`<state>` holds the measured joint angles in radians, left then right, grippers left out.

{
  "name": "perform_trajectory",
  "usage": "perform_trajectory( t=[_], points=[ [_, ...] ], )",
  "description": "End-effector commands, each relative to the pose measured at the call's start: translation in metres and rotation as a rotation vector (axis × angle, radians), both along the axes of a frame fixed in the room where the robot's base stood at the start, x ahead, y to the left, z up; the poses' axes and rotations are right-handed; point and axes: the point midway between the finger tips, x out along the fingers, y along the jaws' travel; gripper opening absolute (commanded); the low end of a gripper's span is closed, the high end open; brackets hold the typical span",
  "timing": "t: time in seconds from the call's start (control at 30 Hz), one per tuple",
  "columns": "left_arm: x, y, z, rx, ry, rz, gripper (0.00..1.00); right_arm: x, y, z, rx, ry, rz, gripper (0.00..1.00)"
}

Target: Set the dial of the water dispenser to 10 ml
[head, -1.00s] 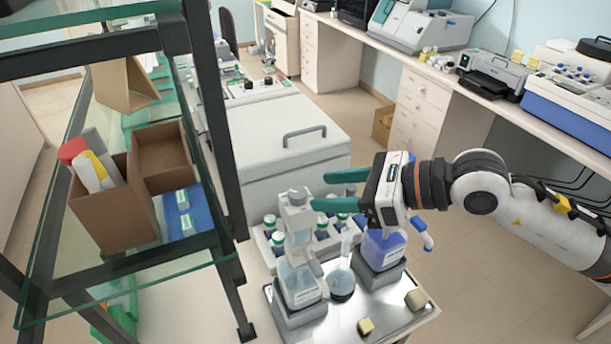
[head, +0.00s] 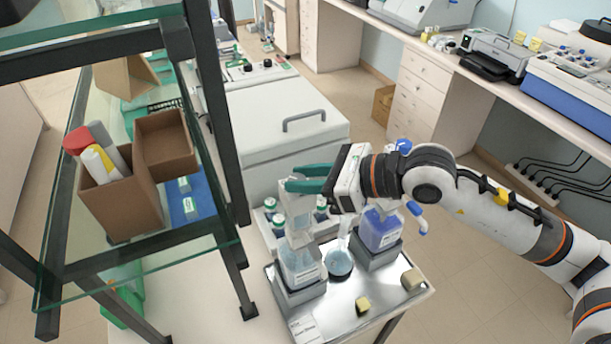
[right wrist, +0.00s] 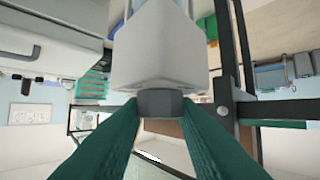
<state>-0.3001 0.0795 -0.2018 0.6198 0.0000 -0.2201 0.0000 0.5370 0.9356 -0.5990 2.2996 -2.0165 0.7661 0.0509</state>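The water dispenser (head: 298,267), a clear bottle with pale blue liquid and a white head, stands on a grey block on the metal tray. My right gripper (head: 290,179) is at its head, with the teal fingers close together and partly covering it. In the right wrist view the grey dial (right wrist: 160,103) on the white dispenser head (right wrist: 160,50) sits between the fingertips, which meet its sides. The scale and its setting cannot be read. My left gripper is not in view.
A flask (head: 340,264) stands beside the dispenser, and a blue-liquid dispenser (head: 380,232) to its right. Several bottles stand behind. A glass shelf rack (head: 235,190) rises close on the left.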

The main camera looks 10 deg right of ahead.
Motion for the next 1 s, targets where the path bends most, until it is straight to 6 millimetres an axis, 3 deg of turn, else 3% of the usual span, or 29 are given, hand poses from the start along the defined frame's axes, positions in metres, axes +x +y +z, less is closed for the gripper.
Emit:
perform_trajectory(
  t=[0.37,1.0],
  points=[
    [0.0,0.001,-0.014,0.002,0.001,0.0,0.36,0.002,-0.001,-0.003,0.002,-0.001,0.054,0.04],
    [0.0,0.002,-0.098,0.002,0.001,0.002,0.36,0.009,-0.002,-0.003,0.005,-0.005,0.539,0.04]
  ],
)
